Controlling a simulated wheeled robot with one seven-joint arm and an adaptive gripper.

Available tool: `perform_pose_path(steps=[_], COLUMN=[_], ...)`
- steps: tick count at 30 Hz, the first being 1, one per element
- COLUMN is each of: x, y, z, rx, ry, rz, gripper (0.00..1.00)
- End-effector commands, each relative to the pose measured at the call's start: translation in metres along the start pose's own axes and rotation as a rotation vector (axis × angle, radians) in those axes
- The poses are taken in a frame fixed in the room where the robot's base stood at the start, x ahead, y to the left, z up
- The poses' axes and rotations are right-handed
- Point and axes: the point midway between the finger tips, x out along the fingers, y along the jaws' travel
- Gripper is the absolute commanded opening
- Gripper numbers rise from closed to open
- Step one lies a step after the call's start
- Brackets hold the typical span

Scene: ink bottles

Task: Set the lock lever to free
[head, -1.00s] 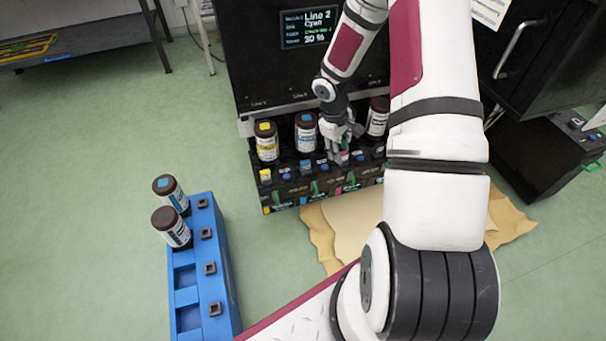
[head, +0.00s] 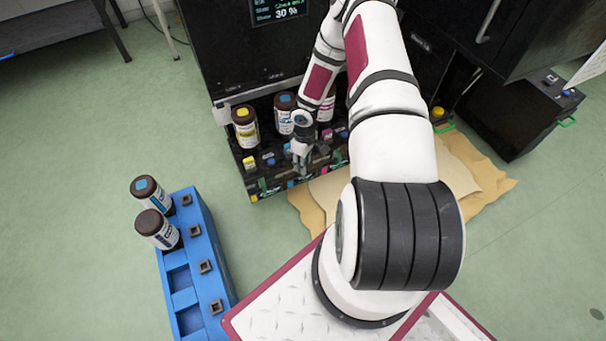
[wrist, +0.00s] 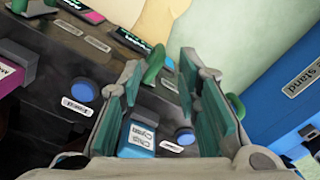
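In the wrist view my gripper (wrist: 160,78) is open, with its teal-padded fingers spread and nothing held. A green lever (wrist: 154,64) stands up between the fingertips; I cannot tell whether the pads touch it. A blue block labelled "Chip Cyan" (wrist: 141,138) and a blue round button (wrist: 185,136) lie nearer the camera, between the fingers. Another green lever (wrist: 236,107) shows to the right, partly behind the right finger. In the head view my gripper (head: 300,156) is low at the front of the bottle bay, before the cyan bottle (head: 284,118). The levers are too small to read there.
The bay also holds a yellow-labelled bottle (head: 245,128) and a partly hidden bottle (head: 326,107). A blue rack (head: 222,262) with two bottles stands at left. A magenta chip (wrist: 14,66) is left of my gripper. Tan sheeting (head: 478,180) lies at right.

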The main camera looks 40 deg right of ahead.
Motion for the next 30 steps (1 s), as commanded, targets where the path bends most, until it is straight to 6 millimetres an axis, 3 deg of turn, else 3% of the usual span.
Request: perform_pose_path(steps=[3,9,23,27,30], x=[0.026,0.051,0.06,0.06,0.06], y=[-0.001,0.0,0.0,0.0,-0.001], z=[0.0,0.0,0.0,0.0,0.0], rx=[-0.001,0.001,-0.001,-0.001,-0.001], ry=[-0.001,-0.001,-0.001,-0.001,-0.001], rz=[-0.001,0.0,0.0,0.0,-0.001], gripper=[0.31,0.31,0.31,0.0,0.0])
